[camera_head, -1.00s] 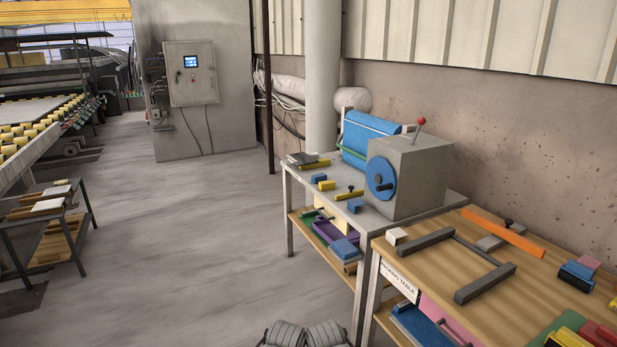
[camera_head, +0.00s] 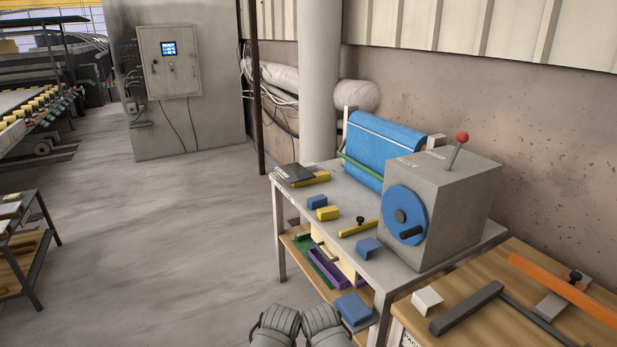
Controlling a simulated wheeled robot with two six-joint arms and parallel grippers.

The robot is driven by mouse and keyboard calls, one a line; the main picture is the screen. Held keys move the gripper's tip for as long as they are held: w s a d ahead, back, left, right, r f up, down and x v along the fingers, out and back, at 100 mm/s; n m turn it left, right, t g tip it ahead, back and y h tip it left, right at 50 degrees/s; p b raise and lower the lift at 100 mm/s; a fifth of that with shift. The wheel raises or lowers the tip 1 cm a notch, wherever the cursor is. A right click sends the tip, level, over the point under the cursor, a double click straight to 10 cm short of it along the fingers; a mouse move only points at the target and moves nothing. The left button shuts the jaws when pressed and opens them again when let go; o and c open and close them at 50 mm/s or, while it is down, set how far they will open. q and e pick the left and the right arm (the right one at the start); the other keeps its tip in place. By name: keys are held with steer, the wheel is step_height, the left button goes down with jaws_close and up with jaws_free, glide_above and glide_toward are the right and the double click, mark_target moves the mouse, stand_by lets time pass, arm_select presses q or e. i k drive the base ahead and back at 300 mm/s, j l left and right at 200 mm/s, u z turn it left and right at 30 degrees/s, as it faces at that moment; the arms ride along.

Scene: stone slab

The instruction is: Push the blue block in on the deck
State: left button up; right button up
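A grey-topped table (camera_head: 340,208) stands right of centre. On it a small blue block (camera_head: 317,202) lies near the left edge, beside a yellow block (camera_head: 328,213). A second blue block (camera_head: 369,247) lies nearer the front edge, left of a grey box machine (camera_head: 455,215) with a blue disc wheel and a red-knobbed lever. A third blue block (camera_head: 353,308) is low down at the shelf's front end. I cannot tell which surface is the deck. Two dark ribbed parts of my arms show at the bottom edge, apart from the blocks on the top. No gripper fingers show.
A blue roll or sheet (camera_head: 385,150) stands at the table's back. A yellow bar (camera_head: 358,229) lies near the blocks. A wooden table (camera_head: 480,275) with a white block (camera_head: 427,300) and grey bars adjoins at front right. Open floor (camera_head: 180,230) lies to the left.

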mark_target(320, 201)
steer(key=z, duration=0.1)
steer(key=i+j+z, duration=0.15)
steer(key=i+j, duration=0.7)
steer(key=i, duration=0.35)
steer(key=i+j+z, duration=0.15)
steer(key=i+j, duration=0.9)
steer(key=i, duration=0.1)
